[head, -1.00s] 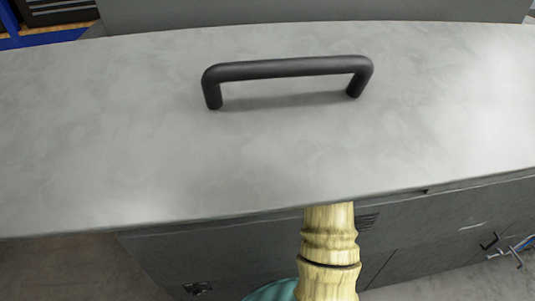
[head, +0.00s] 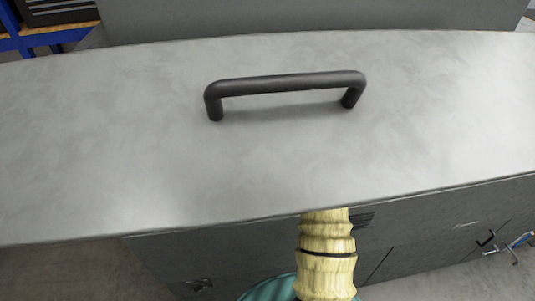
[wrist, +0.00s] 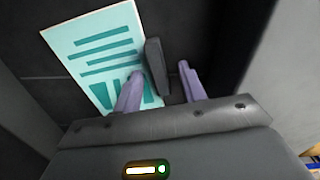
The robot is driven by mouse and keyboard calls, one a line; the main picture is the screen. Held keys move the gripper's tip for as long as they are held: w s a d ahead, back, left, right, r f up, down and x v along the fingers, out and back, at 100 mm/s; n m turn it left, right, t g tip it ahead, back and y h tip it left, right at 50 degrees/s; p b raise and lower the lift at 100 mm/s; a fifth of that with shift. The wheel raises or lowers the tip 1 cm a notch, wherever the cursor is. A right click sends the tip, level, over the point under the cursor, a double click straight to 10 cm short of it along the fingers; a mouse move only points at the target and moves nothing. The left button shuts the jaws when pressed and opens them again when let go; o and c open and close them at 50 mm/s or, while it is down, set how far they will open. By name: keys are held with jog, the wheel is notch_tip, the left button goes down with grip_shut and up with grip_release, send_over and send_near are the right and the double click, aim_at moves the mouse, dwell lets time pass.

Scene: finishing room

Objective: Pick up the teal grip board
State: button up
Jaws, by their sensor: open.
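The teal grip board (wrist: 88,33) shows in the wrist view as a pale panel with teal bars, tilted at upper left against a dark surface. A dark grey upright block (wrist: 154,55) stands at its right edge; I cannot tell whether it is the board's grip. My gripper (wrist: 160,68) is open, with its two purple fingers either side of the dark block. The left finger overlaps the board's lower part in the picture. I cannot tell whether either finger touches anything. The head view shows neither the board nor my gripper.
In the head view, a broad grey panel (head: 120,140) carries a black bar handle (head: 285,84). Dark grey cabinet fronts (head: 420,235) lie below it. A blue frame (head: 50,38) stands at far left. In the wrist view, grey walls flank the dark recess.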

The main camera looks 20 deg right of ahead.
grip_shut()
jog(key=shift+r, duration=0.15)
notch_tip(320, 180, up, 10)
jog(key=b, duration=0.2)
dwell(0.6)
